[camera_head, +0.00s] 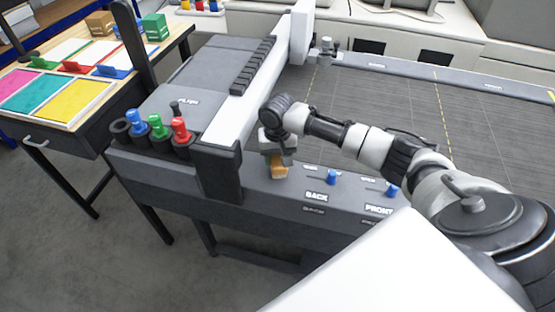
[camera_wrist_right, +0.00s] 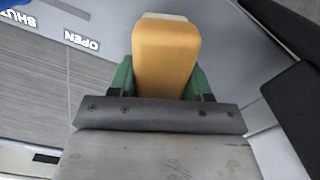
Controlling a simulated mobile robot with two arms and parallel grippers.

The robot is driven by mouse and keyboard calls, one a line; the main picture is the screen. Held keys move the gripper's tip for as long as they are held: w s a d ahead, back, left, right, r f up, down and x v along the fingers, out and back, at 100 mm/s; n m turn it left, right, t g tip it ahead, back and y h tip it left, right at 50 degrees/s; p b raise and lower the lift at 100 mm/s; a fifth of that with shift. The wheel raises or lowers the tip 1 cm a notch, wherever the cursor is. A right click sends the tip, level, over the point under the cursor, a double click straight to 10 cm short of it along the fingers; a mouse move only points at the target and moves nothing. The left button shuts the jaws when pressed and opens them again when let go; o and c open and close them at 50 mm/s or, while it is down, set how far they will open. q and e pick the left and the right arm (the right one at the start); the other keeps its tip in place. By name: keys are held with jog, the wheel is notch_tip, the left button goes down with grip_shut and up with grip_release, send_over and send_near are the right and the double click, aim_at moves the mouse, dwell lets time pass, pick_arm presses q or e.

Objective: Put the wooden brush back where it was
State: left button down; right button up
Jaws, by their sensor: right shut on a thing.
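The wooden brush (camera_head: 279,173) is a tan-orange block at the front ledge of the grey cutting machine (camera_head: 265,212), just right of the white gantry beam's end. My right gripper (camera_head: 277,159) is over it and shut on it. In the right wrist view the brush (camera_wrist_right: 166,58) fills the space between the two green fingers of the right gripper (camera_wrist_right: 163,85). I cannot tell whether the brush touches the ledge or hangs slightly above it. My left gripper is not in view.
Blue knobs (camera_head: 332,178) stand on the ledge by the "BACK" and "FRONT" labels. Black cups hold blue, green and red tools (camera_head: 180,131) to the left. The gantry beam (camera_head: 256,75) rises close left of my gripper. The dark bed (camera_head: 420,100) is mostly clear.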

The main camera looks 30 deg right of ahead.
notch_tip(320, 180, down, 2)
jog(key=shift+f, duration=0.15)
jog(key=o, duration=1)
jog(key=shift+f, duration=0.1)
jog(key=shift+o, duration=0.2)
notch_tip(320, 180, up, 11)
jog(key=shift+r+b, duration=0.1)
jog(key=shift+b, duration=1)
jog(key=shift+r, duration=0.55)
